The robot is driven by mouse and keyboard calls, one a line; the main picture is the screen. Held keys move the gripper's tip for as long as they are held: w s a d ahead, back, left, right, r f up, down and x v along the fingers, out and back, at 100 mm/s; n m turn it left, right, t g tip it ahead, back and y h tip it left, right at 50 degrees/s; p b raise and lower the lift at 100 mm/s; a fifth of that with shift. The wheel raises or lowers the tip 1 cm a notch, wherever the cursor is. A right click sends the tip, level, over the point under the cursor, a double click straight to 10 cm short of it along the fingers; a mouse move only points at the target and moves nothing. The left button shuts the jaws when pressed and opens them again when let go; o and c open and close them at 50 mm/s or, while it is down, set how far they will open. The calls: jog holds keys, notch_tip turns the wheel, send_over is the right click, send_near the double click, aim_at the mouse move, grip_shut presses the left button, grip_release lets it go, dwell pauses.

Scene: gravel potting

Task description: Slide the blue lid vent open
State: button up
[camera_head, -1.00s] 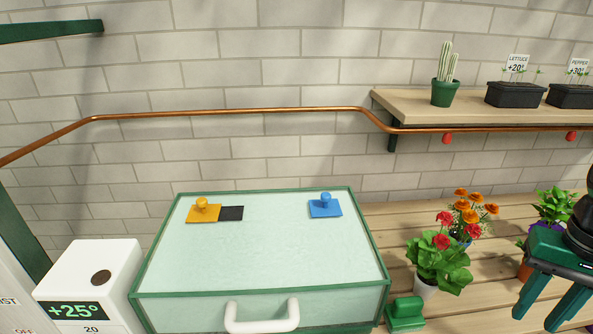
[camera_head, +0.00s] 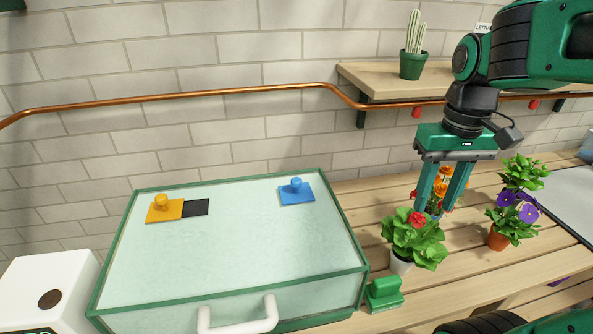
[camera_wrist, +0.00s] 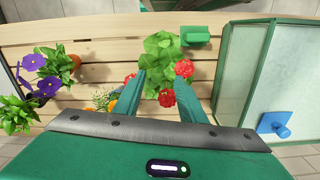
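The blue lid vent (camera_head: 297,192) is a flat blue plate with a round knob, near the far right corner of the pale green box lid (camera_head: 230,225). No dark opening shows beside it. It also shows in the wrist view (camera_wrist: 274,124) at the right edge. My gripper (camera_head: 445,205) points down over the potted flowers, to the right of the box and apart from the vent. Its two fingers are spread and nothing is between them at grip; in the wrist view (camera_wrist: 180,85) red flowers show below and between the fingers.
An orange vent (camera_head: 164,208) with a dark opening (camera_head: 196,207) beside it is on the lid's left. Potted flowers (camera_head: 415,240) and a green block (camera_head: 384,293) stand right of the box. A copper pipe (camera_head: 230,95) and a shelf (camera_head: 375,80) run along the wall behind.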

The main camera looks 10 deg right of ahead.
jog(key=w+a+r+n, duration=0.55)
jog(key=w+a, duration=0.25)
jog(key=a, duration=0.2)
jog(key=n, duration=0.6)
send_near(296, 179)
jog(key=shift+m, duration=0.35)
notch_tip(296, 179, down, 8)
jog(key=shift+f, duration=0.2)
grip_shut()
